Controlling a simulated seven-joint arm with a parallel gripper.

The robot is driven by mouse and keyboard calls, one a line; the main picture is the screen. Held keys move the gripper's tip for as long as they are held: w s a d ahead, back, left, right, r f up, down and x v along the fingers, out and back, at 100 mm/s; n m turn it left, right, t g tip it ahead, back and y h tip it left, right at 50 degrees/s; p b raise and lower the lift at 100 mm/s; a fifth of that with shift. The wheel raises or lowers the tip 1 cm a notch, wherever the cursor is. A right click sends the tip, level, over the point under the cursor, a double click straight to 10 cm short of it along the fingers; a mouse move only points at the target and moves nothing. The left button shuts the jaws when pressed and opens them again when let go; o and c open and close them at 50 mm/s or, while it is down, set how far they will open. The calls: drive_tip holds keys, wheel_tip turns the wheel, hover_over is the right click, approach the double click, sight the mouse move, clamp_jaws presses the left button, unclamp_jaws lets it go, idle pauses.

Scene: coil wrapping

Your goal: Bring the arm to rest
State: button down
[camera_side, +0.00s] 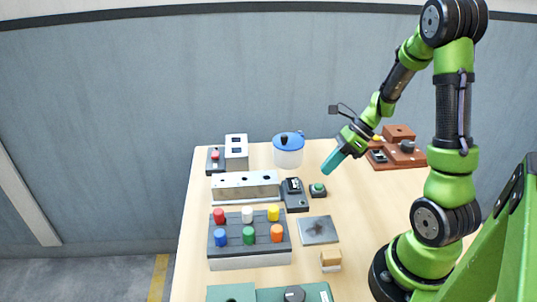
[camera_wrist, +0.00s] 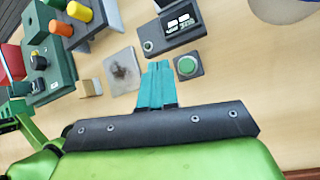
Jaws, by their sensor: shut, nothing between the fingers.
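My gripper (camera_side: 333,160) is in the air above the table, at the end of my green arm in the side view. Its teal fingers are shut together with nothing between them. In the wrist view the gripper (camera_wrist: 158,70) points toward a small grey box with a green button (camera_wrist: 187,65). The same green button box (camera_side: 318,189) stands on the table below and left of the fingertips in the side view. The fingers look clear of it.
On the table (camera_side: 355,215) are a block with coloured knobs (camera_side: 249,240), a blue-lidded pot (camera_side: 288,152), a metal plate (camera_side: 318,230), a sponge-like block (camera_side: 331,258), a dark display device (camera_side: 294,195) and a brown unit (camera_side: 400,150). Bare table lies right of the plate.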

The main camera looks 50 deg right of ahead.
drive_tip(key=s+a+r+n+t+h, duration=0.1)
drive_tip(key=s+a+r+n+h, duration=0.1)
drive_tip(key=a+r+n, duration=0.6)
drive_tip(key=s+a+r+n+t+h, duration=0.1)
drive_tip(key=a+r+n, duration=0.6)
drive_tip(key=n, duration=1)
drive_tip(key=shift+s+a+r+n+t+h, duration=0.4)
drive_tip(key=shift+s+a+h, duration=0.3)
drive_tip(key=shift+s+a, duration=0.1)
